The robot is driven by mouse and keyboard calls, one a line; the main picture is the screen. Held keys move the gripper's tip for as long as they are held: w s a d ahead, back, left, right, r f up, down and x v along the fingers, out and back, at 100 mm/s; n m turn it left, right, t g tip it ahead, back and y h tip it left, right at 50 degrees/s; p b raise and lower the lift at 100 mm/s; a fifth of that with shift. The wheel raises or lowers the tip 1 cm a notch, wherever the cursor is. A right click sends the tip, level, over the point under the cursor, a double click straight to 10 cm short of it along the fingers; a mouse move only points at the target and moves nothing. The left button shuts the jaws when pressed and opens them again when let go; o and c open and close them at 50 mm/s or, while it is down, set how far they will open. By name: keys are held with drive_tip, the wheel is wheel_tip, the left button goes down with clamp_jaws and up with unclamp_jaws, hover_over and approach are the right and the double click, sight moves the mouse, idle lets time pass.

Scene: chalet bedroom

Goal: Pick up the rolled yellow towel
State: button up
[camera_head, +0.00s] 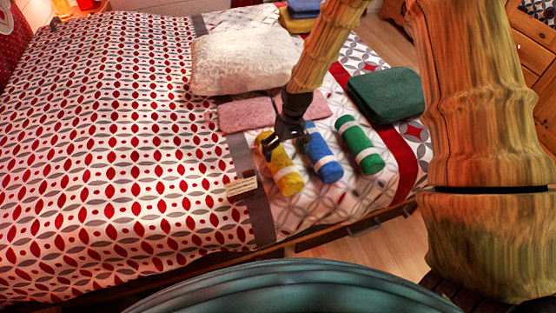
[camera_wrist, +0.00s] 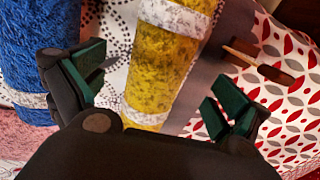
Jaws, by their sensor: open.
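The rolled yellow towel (camera_head: 284,174), with white bands, lies on the bed, leftmost of three rolled towels. My gripper (camera_head: 284,146) is open above the far end of the yellow roll in the head view and partly covers it. In the wrist view the yellow towel (camera_wrist: 157,72) runs lengthwise between my two open fingers (camera_wrist: 158,92). There is space between each finger and the roll. The wrist view does not clearly show how high the fingertips are above the bed.
A rolled blue towel (camera_head: 323,157) lies close to the right, then a rolled green towel (camera_head: 359,146). The blue one is near a finger in the wrist view (camera_wrist: 38,50). A pillow (camera_head: 243,60), a pink cloth (camera_head: 246,114) and a folded green cloth (camera_head: 384,95) lie nearby.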

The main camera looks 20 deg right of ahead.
drive_tip(key=shift+a+f+p, duration=0.15)
drive_tip(key=shift+a+f, duration=0.05)
drive_tip(key=shift+f, duration=0.85)
drive_tip(key=shift+a+f+p, duration=0.15)
drive_tip(key=shift+a+f, duration=0.1)
drive_tip(key=shift+f, duration=0.8)
drive_tip(key=shift+a+f+p, duration=0.15)
drive_tip(key=shift+a+f, duration=0.05)
drive_tip(key=shift+f, duration=0.85)
drive_tip(key=c, duration=1.2)
